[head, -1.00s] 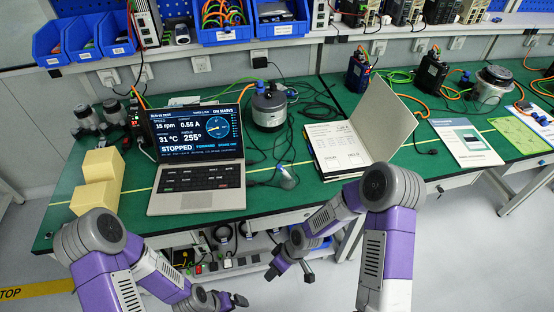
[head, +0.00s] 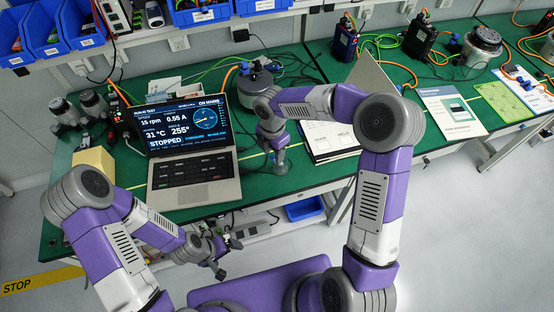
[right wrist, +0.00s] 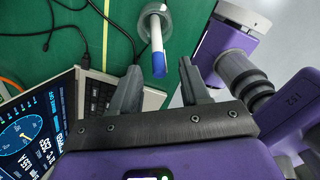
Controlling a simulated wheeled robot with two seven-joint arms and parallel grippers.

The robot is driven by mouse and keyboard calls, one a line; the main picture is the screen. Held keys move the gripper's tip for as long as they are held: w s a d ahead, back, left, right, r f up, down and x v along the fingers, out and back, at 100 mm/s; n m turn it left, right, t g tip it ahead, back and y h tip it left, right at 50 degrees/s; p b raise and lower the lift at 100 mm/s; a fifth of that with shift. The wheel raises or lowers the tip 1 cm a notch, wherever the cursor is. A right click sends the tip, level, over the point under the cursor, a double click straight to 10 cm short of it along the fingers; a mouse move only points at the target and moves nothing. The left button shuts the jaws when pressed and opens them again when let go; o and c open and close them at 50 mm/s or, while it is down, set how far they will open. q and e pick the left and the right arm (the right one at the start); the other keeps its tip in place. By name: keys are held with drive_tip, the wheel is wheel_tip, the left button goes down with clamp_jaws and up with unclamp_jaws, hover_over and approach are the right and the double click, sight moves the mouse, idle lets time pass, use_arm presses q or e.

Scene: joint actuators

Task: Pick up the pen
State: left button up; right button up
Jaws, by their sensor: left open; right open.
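The pen (right wrist: 157,48), white with a blue end, shows in the right wrist view at top centre. Its white end sits inside a clear round holder (right wrist: 167,12), and its blue end points toward my right gripper. My right gripper (right wrist: 160,80) is open and empty, with the blue end just ahead of the gap between its fingers. In the head view my right gripper (head: 279,158) is over the table right of the laptop, where it hides most of the pen and holder. My left gripper (head: 228,258) is open and empty in front of the table's front edge, below the laptop.
An open laptop (head: 192,170) stands left of my right gripper. A binder (head: 330,150) with papers lies to the right, partly behind my right arm. A motor (head: 254,85) and loose cables are behind.

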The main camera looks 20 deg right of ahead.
wheel_tip(320, 180, down, 5)
drive_tip(key=shift+r+b, duration=0.1)
drive_tip(key=shift+b, duration=0.55)
drive_tip(key=shift+w, duration=0.1)
clamp_jaws()
